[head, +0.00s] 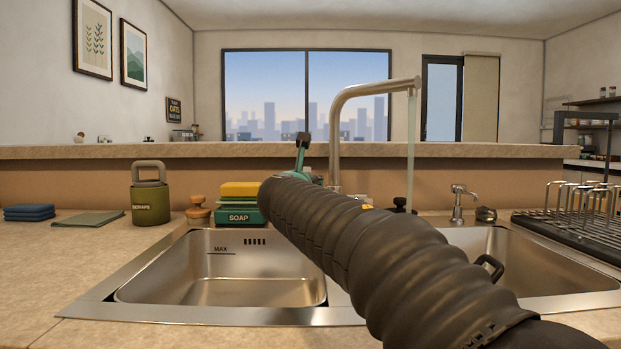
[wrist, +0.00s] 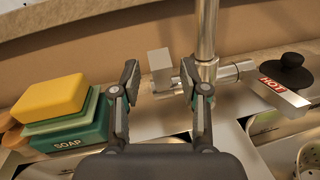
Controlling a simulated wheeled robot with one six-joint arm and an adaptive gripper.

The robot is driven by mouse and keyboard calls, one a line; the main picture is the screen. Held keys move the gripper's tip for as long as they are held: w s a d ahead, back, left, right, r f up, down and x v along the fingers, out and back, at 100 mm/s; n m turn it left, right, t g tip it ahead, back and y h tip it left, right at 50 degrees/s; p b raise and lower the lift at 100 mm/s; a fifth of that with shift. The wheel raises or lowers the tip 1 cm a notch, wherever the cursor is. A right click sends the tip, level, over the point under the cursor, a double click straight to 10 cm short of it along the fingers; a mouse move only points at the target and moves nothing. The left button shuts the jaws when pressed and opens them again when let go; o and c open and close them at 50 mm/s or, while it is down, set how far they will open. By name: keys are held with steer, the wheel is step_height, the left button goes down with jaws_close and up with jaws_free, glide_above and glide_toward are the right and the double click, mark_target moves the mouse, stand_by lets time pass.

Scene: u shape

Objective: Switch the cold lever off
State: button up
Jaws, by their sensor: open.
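The tall faucet (head: 337,130) stands behind the sink, and a stream of water (head: 411,150) falls from its spout. In the wrist view the faucet column (wrist: 207,35) has a lever on each side. The left one, a plain grey plate on a short stem, is the cold lever (wrist: 158,60); no label shows on it. The right one is the hot lever (wrist: 278,92), marked HOT, sticking out toward the viewer. My gripper (wrist: 160,78) is open, its fingers on either side of the cold lever in the picture; contact cannot be told. It also shows in the head view (head: 303,143).
A yellow sponge (wrist: 50,95) sits on the green soap box (wrist: 80,130) left of my gripper. Two basins (head: 220,270) lie below, with a dish rack (head: 590,230) at right. A ledge (head: 200,151) runs behind.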

steer(key=shift+w+d, duration=0.2)
steer(key=shift+w, duration=0.65)
jaws_close()
